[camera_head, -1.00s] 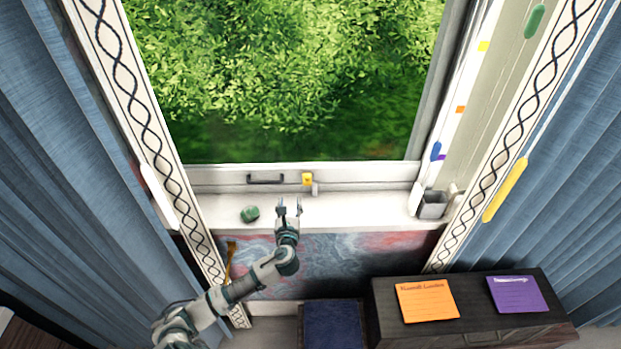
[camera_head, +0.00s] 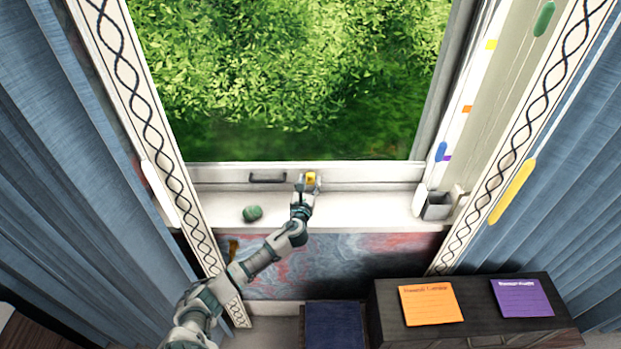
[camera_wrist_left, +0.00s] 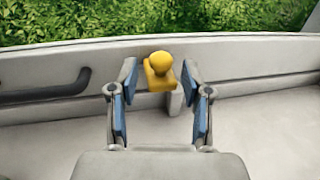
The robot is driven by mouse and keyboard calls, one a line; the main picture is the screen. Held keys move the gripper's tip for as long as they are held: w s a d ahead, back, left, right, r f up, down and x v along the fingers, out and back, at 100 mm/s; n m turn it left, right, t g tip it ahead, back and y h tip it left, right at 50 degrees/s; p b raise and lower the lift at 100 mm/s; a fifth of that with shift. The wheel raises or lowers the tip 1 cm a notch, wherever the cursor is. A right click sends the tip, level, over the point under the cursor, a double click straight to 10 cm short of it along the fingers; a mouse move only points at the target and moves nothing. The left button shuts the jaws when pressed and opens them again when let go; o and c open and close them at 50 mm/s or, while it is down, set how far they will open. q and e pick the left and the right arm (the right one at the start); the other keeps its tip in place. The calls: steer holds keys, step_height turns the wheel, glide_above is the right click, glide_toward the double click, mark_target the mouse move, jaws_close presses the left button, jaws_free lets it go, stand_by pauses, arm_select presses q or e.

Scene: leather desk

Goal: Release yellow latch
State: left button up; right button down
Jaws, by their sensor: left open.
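The yellow latch (camera_head: 311,178) is on the lower rail of the window frame, right of a dark handle. My left gripper (camera_head: 306,184) reaches over the sill to it, with a finger on each side of the latch in the head view. In the left wrist view, the latch (camera_wrist_left: 159,68) shows a rounded knob on a square base, beyond and between the tips of my left gripper (camera_wrist_left: 158,85). The blue-padded fingers are apart and nothing is gripped. I cannot tell whether a finger touches the latch. My right gripper is not in view.
The dark handle (camera_head: 267,178) is left of the latch. A green round object (camera_head: 252,213) lies on the white sill (camera_head: 370,210). A dark cabinet (camera_head: 485,337) with orange and purple notes stands below.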

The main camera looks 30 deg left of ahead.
mark_target(310, 179)
arm_select(q)
steer(key=shift+x, duration=1.45)
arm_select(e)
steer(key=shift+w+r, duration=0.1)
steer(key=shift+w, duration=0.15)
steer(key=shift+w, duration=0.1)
arm_select(q)
steer(key=c, duration=0.8)
steer(key=shift+r+p, duration=0.25)
steer(key=shift+p, duration=0.2)
steer(key=p, duration=0.3)
steer(key=shift+r+g, duration=0.2)
steer(key=shift+g, duration=0.2)
steer(key=shift+f+p, duration=0.15)
steer(key=shift+p, duration=0.15)
steer(key=shift+f, duration=0.1)
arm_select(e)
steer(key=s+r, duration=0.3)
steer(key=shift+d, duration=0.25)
